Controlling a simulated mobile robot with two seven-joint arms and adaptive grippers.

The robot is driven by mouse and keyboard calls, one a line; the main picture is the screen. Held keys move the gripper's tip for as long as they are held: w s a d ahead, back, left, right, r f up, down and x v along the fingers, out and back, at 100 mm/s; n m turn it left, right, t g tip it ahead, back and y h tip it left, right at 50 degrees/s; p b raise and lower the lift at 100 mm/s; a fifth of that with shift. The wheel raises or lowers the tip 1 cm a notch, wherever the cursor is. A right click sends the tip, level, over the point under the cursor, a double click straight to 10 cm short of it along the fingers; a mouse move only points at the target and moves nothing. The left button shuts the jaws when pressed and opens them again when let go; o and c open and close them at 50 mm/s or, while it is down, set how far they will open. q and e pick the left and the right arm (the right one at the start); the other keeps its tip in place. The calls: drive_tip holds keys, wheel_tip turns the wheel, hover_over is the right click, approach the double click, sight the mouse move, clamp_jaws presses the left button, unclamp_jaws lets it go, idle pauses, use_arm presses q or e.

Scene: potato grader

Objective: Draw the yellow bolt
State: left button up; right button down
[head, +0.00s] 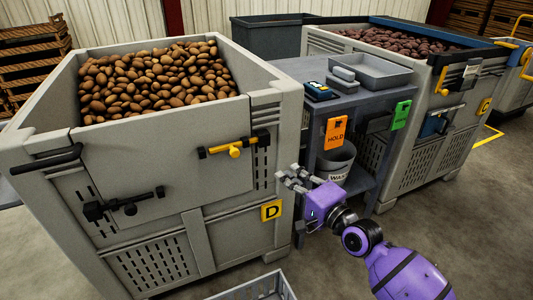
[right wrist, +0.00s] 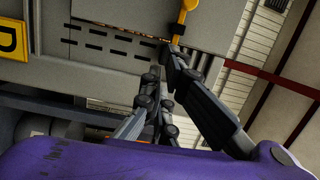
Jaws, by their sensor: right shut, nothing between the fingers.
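The yellow bolt (head: 235,148) lies level in black brackets on the front of the grey potato bin (head: 150,148), near its upper right corner, with a round yellow knob below the bar. In the right wrist view, part of the yellow bolt (right wrist: 181,22) shows at the top, beyond the fingers. My left gripper is out of view.
A second potato bin (head: 420,152) is beyond.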

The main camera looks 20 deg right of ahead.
drive_tip(key=w+a+m+b, duration=0.2)
drive_tip(key=w, duration=0.8)
use_arm(q)
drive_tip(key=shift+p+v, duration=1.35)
drive_tip(key=shift+p, duration=0.95)
use_arm(e)
drive_tip(key=a+r, duration=0.1)
drive_tip(key=a, duration=0.8)
drive_tip(key=shift+s+r, duration=0.2)
